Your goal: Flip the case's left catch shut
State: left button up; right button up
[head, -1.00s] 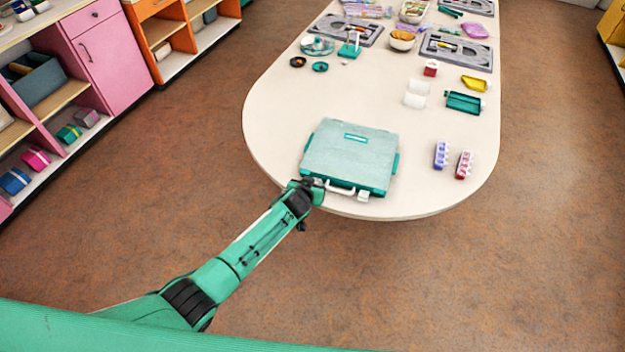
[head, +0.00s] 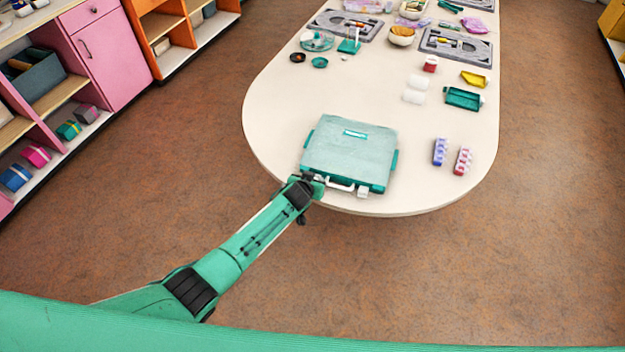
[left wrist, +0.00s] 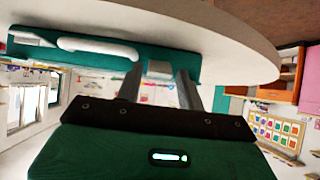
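The teal case (head: 349,150) lies closed-lidded near the table's front end, its white handle (head: 341,186) facing me. The right catch (head: 363,192) is a white tab at the case's front edge. My left gripper (head: 317,182) is at the front left corner of the case and hides the left catch in the head view. My right gripper is out of view.
The table (head: 275,120) has a rounded front edge close to the case. A blue bead holder (head: 440,152) and a red one (head: 463,160) stand to the right. Grey trays, bowls and small boxes fill the far part. Room left of the case is clear.

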pick_arm(q)
jog(key=v, duration=1.3)
jog(key=shift+s+b, duration=0.35)
jog(key=shift+b, duration=0.1)
jog(key=shift+a+r, duration=0.1)
jog(key=shift+r, duration=0.05)
